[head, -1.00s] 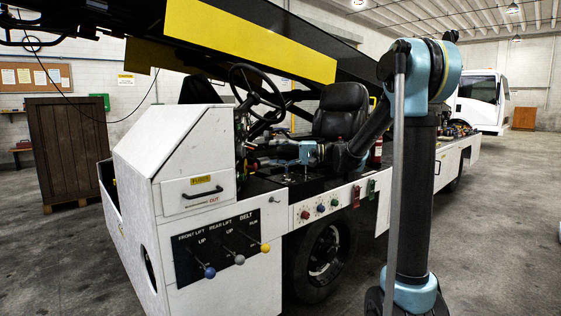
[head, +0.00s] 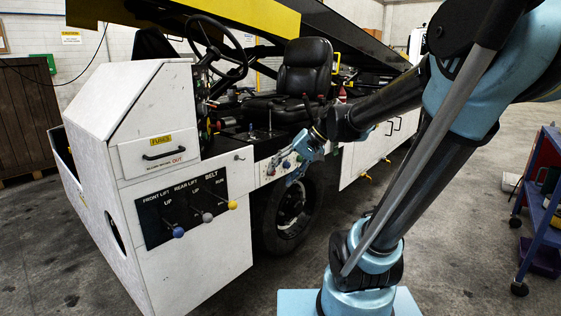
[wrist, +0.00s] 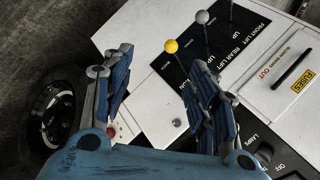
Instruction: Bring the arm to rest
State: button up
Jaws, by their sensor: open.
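My arm (head: 388,190) rises from its blue base at the lower right and bends over toward the belt loader. My gripper (head: 292,172) is beside the loader's side panel, above the front wheel, and part of the button row is hidden behind it. In the wrist view its two blue fingers (wrist: 158,78) stand wide apart with nothing held between them. Beyond the fingers, the wrist view shows the yellow belt knob (wrist: 171,46) and the grey rear lift knob (wrist: 202,17). Whether the gripper touches the panel cannot be told.
The white loader front carries a lever panel (head: 185,210) and a fuses drawer (head: 158,153). A black seat (head: 305,68) and steering wheel (head: 217,48) are above. The front wheel (head: 292,210) is below my gripper. A blue cart (head: 540,210) stands at the right edge.

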jog(key=s+d+f+h, duration=0.4)
jog(key=s+d+f, duration=0.2)
jog(key=d, duration=0.3)
jog(key=s+d+f+t+h, duration=0.1)
jog(key=s+d+f+h, duration=0.3)
jog(key=s+d+f, duration=0.3)
jog(key=shift+d+f, duration=0.35)
jog(key=shift+d, duration=0.75)
jog(key=shift+w+f, duration=0.2)
jog(key=shift+w, duration=0.2)
dwell(0.3)
